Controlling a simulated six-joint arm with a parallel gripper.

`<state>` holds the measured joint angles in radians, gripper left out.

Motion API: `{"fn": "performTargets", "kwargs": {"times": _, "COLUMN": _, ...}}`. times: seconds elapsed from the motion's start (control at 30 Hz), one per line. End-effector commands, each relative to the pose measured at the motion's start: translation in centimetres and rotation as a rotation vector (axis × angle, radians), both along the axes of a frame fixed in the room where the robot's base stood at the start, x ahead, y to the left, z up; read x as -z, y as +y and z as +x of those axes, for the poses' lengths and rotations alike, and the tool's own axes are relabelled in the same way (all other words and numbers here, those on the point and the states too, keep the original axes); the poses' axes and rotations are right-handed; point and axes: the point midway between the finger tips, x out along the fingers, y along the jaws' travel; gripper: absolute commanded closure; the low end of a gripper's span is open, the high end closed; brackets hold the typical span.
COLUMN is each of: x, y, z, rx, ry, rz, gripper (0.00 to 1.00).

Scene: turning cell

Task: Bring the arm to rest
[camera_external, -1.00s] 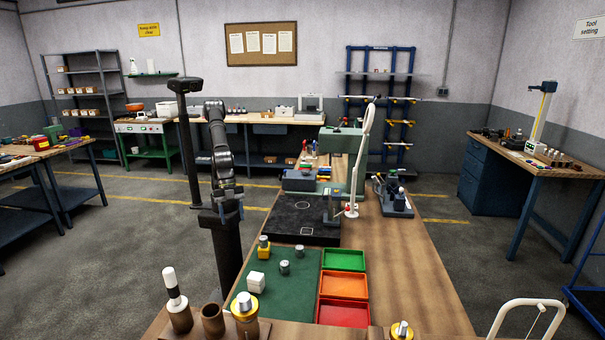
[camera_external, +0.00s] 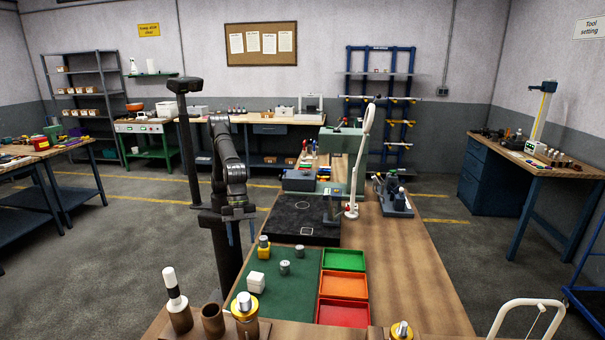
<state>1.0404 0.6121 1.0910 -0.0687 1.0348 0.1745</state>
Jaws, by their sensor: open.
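My arm stands on its column (camera_external: 226,262) at the left edge of the long wooden bench. The arm is folded, with its elbow (camera_external: 217,122) raised and the forearm (camera_external: 234,172) hanging down toward the viewer. My gripper (camera_external: 243,231) is small and dark at the lower end, pointing down beside the bench edge. It is open, and I see nothing between its fingers. It appears apart from the black plate (camera_external: 287,232) to its right.
A camera post (camera_external: 187,140) stands left of my arm.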

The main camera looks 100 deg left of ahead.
Motion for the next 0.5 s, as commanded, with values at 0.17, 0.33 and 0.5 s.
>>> {"fn": "performTargets", "kwargs": {"times": 0.17, "x": 0.7, "y": -1.9, "z": 1.7, "rx": 0.031, "ry": 0.001, "rz": 0.0, "gripper": 0.46}}
{"fn": "performTargets", "kwargs": {"times": 0.33, "x": 1.4, "y": -3.5, "z": 3.1, "rx": 0.064, "ry": 0.002, "rz": -0.001, "gripper": 0.46}}
{"fn": "performTargets", "kwargs": {"times": 0.5, "x": 2.1, "y": -5.1, "z": 4.4, "rx": 0.097, "ry": 0.002, "rz": -0.003, "gripper": 0.46}}
